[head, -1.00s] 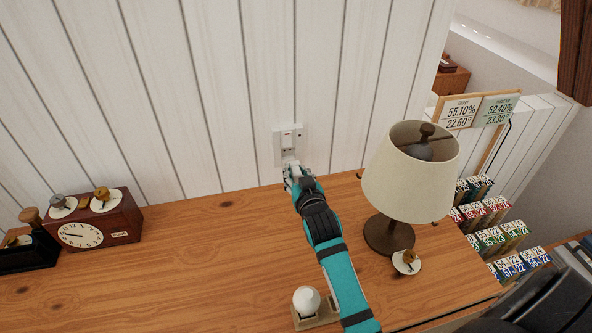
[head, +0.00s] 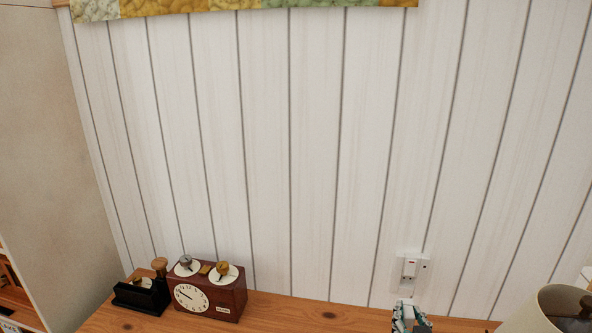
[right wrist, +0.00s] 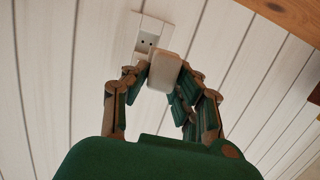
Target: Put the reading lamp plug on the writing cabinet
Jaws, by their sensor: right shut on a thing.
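My right gripper (head: 408,316) shows at the bottom edge of the head view, below the wall socket (head: 411,270). In the right wrist view its fingers (right wrist: 163,82) are shut on the white plug (right wrist: 164,71). The plug is in front of the lower end of the socket plate (right wrist: 152,33), whose two holes show bare. I cannot tell how wide the gap to the wall is. The wooden top (head: 275,311), possibly the writing cabinet, runs along the bottom of the head view. The reading lamp's cream shade (head: 540,315) is cut off at the lower right. My left gripper is out of view.
A dark red wooden clock box (head: 207,293) with small knobs stands on the left of the wooden top. A black holder with a wooden-handled stamp (head: 145,292) is beside it. The wood between clock and gripper looks clear. A patchwork hanging (head: 240,5) is at the top.

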